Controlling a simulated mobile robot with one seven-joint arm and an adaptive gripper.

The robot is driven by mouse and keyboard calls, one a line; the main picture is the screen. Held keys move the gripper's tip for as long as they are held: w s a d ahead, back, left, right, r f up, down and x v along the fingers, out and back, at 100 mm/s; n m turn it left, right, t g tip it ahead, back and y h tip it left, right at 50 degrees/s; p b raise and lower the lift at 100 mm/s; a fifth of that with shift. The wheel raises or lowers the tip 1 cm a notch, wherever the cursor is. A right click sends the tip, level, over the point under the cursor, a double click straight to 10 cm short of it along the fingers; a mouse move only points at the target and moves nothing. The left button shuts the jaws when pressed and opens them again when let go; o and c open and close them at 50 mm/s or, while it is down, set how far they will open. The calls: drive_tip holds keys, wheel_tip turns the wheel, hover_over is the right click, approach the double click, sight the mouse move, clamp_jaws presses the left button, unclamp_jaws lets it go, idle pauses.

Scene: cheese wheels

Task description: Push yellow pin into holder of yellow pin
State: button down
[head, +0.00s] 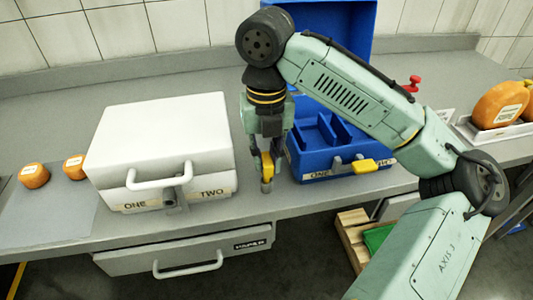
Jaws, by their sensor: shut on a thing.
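My gripper (267,180) points down between the white case and the blue case, near the counter's front edge. It is shut on a yellow piece (266,164), which looks like the yellow pin; the fingers partly cover it. A second yellow block (365,166) sits at the front of the open blue case (318,167), beside a grey fitting (338,164). I cannot tell for certain which part is the holder of the yellow pin. The held piece is apart from the yellow block, to its left.
A closed white case (160,140) with a handle and grey latch stands left. Orange cheese wheels (34,175) lie on a grey mat (50,215); larger ones (500,104) stand in a tray at right. A red knob (412,84) is behind my arm. A drawer (185,250) is below.

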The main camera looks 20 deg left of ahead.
sight(266, 159)
drive_tip(key=shift+f+b, duration=0.4)
drive_tip(key=shift+f, duration=0.7)
drive_tip(key=c, duration=1.4)
unclamp_jaws()
drive_tip(key=shift+r, duration=0.1)
wheel_tip(266, 159, up, 12)
drive_tip(key=shift+f, duration=0.1)
